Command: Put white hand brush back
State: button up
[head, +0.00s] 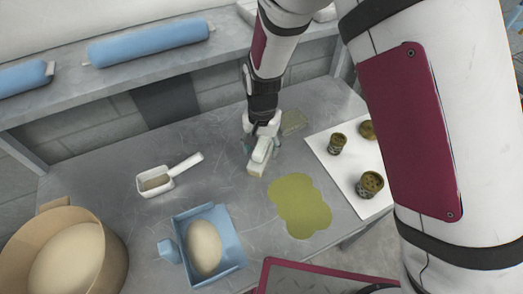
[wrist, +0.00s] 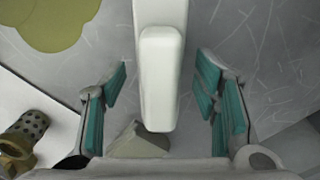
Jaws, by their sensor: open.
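The white hand brush (head: 257,168) is on the grey metal table, below my gripper (head: 262,141). In the wrist view the white brush (wrist: 161,75) runs lengthwise between the teal finger pads of my gripper (wrist: 162,76). There is a visible gap on each side, so the pads do not touch it. My gripper is open and empty. My fingers partly hide the brush's far end in the head view.
A greyish wedge block (head: 294,122) lies just behind the brush. A white board (head: 345,181) with several brass fittings is to the right. A yellow-green puddle shape (head: 301,206) lies in front. A white scoop (head: 168,179), blue dustpan-like tray (head: 233,249) and round tub (head: 116,252) are left.

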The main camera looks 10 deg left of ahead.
aim_at(263, 144)
notch_tip(263, 144, up, 10)
jog(key=shift+f+b, duration=0.1)
jog(key=shift+b, duration=0.3)
jog(key=shift+d+r, duration=0.15)
jog(key=shift+r, duration=0.05)
jog(key=s+d+r+t+y, duration=0.1)
jog(key=s+d+r+t, duration=0.15)
jog(key=d+r, duration=1.35)
jog(key=s+d+r+t, duration=0.1)
jog(key=s+d+r, duration=0.2)
jog(key=s+d, duration=0.3)
jog(key=s+d+r+n+t+h, duration=0.1)
jog(key=s+d+r+t, duration=0.1)
jog(key=s+d, duration=0.4)
jog(key=shift+s+d+r+n, duration=0.3)
jog(key=shift+s+r, duration=0.25)
jog(key=shift+s, duration=0.2)
jog(key=shift+a, duration=0.1)
